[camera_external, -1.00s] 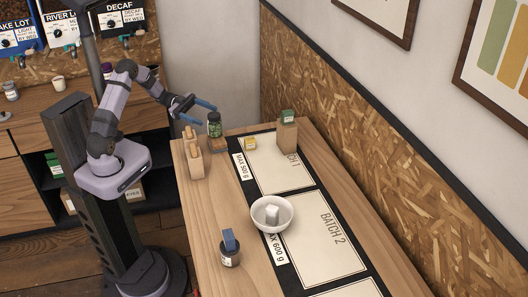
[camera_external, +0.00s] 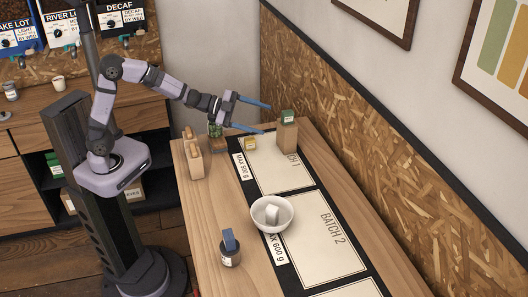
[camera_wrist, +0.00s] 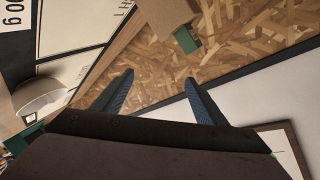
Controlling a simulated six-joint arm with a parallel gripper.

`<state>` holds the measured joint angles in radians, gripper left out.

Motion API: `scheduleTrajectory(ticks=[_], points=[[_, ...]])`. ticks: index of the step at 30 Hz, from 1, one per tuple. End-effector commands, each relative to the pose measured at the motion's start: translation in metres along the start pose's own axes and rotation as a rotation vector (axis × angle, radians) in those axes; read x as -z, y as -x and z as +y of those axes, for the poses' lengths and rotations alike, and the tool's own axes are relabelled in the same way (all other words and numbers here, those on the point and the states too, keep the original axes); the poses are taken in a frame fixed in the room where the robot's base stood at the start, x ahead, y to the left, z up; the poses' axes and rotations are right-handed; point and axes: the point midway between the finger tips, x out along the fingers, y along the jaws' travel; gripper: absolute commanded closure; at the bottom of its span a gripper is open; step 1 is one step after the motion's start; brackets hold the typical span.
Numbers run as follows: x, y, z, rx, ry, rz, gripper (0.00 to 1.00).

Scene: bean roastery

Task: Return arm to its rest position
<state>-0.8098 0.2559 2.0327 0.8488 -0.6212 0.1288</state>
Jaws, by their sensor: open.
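My gripper (camera_external: 268,117) is open and empty. It is held above the far end of the table, with its blue fingers pointing right toward the wall. One fingertip shows close to a tan block with a green top (camera_external: 287,130) in the outside view; I cannot tell the gap between them. In the wrist view my gripper's blue fingers (camera_wrist: 158,95) are spread apart with nothing between them. The tan block with the green top (camera_wrist: 172,22) shows beyond the fingers there.
The table holds a white bowl (camera_external: 286,222) with a white cube (camera_external: 272,213), a yellow box (camera_external: 250,144), a dark jar with a blue piece (camera_external: 230,255), a wooden holder (camera_external: 194,160) and a green jar (camera_external: 215,130). The chipboard wall (camera_external: 370,150) borders the right side. BATCH 2 card (camera_external: 325,240) is mostly bare.

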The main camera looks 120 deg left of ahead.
Motion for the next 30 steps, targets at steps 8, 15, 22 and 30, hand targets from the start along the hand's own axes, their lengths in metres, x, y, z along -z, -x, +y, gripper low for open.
scheduleTrajectory(ticks=[8,15,22,30], points=[[0.048,0.055,0.156,-0.238,0.251,-0.32,0.34],[0.05,0.15,0.265,-0.455,0.356,-0.593,0.34],[0.038,0.229,0.323,-0.601,0.378,-0.788,0.34],[-0.033,0.286,0.363,-0.679,0.36,-1.077,0.34]])
